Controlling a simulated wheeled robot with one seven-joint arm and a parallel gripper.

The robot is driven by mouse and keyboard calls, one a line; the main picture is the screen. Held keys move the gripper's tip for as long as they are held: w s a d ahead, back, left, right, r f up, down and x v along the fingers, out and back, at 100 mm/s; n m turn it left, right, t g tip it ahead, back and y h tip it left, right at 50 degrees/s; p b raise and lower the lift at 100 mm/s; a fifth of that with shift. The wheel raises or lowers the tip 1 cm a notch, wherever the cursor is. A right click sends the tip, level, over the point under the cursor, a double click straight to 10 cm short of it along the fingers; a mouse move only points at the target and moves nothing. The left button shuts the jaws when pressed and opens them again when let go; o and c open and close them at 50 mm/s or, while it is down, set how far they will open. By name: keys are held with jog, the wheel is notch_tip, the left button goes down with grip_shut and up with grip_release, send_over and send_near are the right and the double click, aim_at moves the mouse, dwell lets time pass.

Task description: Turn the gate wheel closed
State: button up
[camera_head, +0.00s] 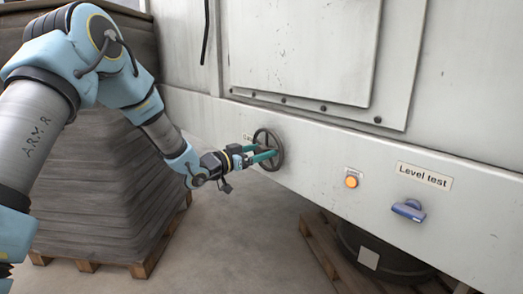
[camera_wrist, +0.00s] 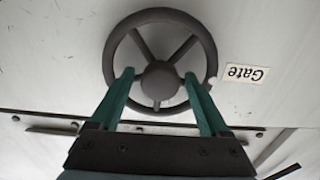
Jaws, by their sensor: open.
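My gripper (camera_head: 268,155) has green fingers and reaches the wheel from the left. In the wrist view my gripper (camera_wrist: 158,75) is open, its fingertips on either side of the hub and overlapping the lower part of the wheel. I cannot tell whether they touch it.
Right of the wheel are an orange button (camera_head: 351,181), a "Level test" label (camera_head: 424,176) and a blue handle (camera_head: 408,210). A wrapped pallet stack (camera_head: 100,185) stands at left. A dark drum (camera_head: 385,262) sits on a pallet below the panel. Floor between the pallets is clear.

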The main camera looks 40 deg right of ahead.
grip_shut()
dwell(0.7)
